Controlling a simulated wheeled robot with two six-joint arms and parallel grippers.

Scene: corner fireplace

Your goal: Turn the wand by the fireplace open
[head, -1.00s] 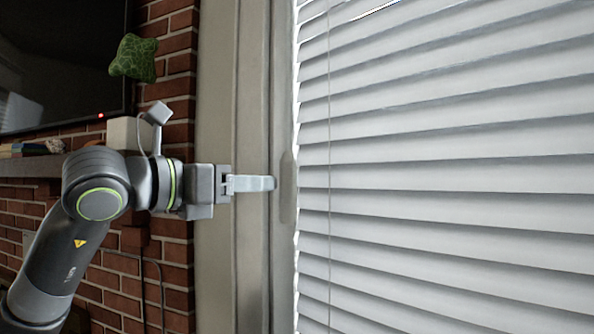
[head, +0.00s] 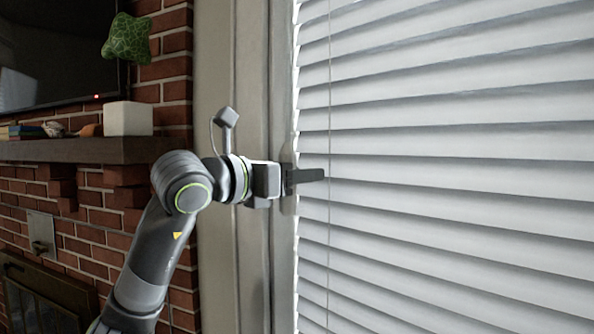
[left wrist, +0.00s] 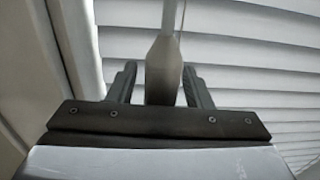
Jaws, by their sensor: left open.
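The wand is a pale grey handle (left wrist: 163,72) with a thin rod rising from its top in the left wrist view. It stands between the two dark fingers of my left gripper (left wrist: 159,70), which are open, with a gap visible on the left side. In the head view, a grey rounded handle shape (head: 288,205) by the window frame shows below my left gripper (head: 318,175), whose fingers reach past it over the blinds. The fingers hide part of it there. My right gripper is in neither view.
White slatted blinds (head: 450,190) fill the right side, with a thin cord (head: 329,110) hanging in front. The window frame (head: 250,60) stands left of them. A brick wall, a mantel (head: 75,151) with a white block (head: 128,118), and a TV (head: 50,50) are left.

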